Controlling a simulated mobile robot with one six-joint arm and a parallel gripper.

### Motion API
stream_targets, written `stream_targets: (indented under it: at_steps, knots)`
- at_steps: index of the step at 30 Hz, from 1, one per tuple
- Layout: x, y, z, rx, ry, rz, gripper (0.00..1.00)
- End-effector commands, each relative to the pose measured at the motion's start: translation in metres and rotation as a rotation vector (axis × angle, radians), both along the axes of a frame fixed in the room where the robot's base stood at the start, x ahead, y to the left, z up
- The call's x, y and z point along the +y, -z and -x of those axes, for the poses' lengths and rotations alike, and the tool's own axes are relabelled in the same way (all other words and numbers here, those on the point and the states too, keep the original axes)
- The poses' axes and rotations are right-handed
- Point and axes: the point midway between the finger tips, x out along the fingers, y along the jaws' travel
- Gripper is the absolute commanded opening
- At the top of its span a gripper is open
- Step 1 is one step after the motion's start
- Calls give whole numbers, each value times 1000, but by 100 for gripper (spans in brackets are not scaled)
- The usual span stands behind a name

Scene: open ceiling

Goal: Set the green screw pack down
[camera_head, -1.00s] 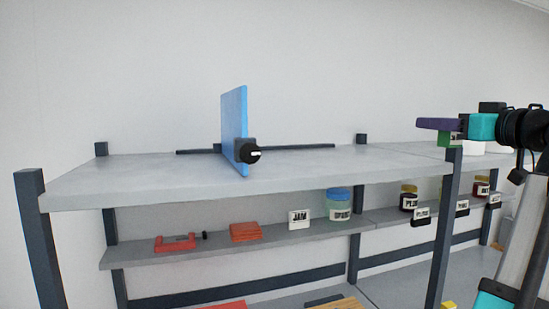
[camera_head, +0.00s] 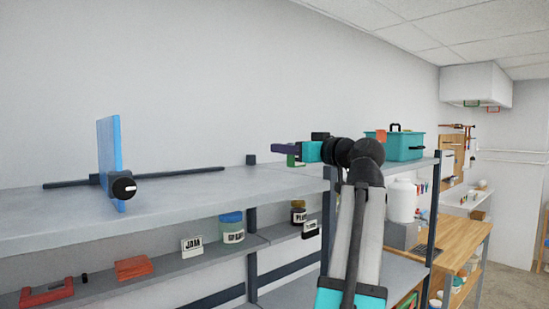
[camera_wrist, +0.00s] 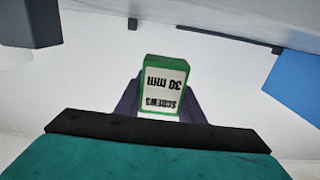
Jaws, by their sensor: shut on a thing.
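The green screw pack (camera_wrist: 163,88) shows in the wrist view with a white label reading "SCREWS 30 mm", upside down in the picture. My gripper (camera_wrist: 160,105) is shut on it, with the dark purple fingers on both sides of the pack. In the head view my gripper (camera_head: 288,149) is at the middle right, at about the height of the top shelf (camera_head: 190,190). A small green part of the pack (camera_head: 292,160) shows below the fingers. I cannot tell how far the pack is from the shelf surface.
A blue upright panel (camera_head: 109,160) with a black knob stands on the top shelf at left. A teal toolbox (camera_head: 403,146) stands at the right. The lower shelf holds red items (camera_head: 133,267) and labelled jars (camera_head: 232,228).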

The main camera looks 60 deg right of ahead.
Motion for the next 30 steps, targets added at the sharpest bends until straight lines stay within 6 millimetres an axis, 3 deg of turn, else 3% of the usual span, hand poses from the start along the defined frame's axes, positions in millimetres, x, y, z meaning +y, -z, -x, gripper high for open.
stream_targets:
  at_steps: [3,9,30]
  knots:
    - [-8,-1,-20,0,-3,-1,10]
    - [-17,2,-40,-1,-1,0,10]
    - [-22,9,-57,0,-1,0,10]
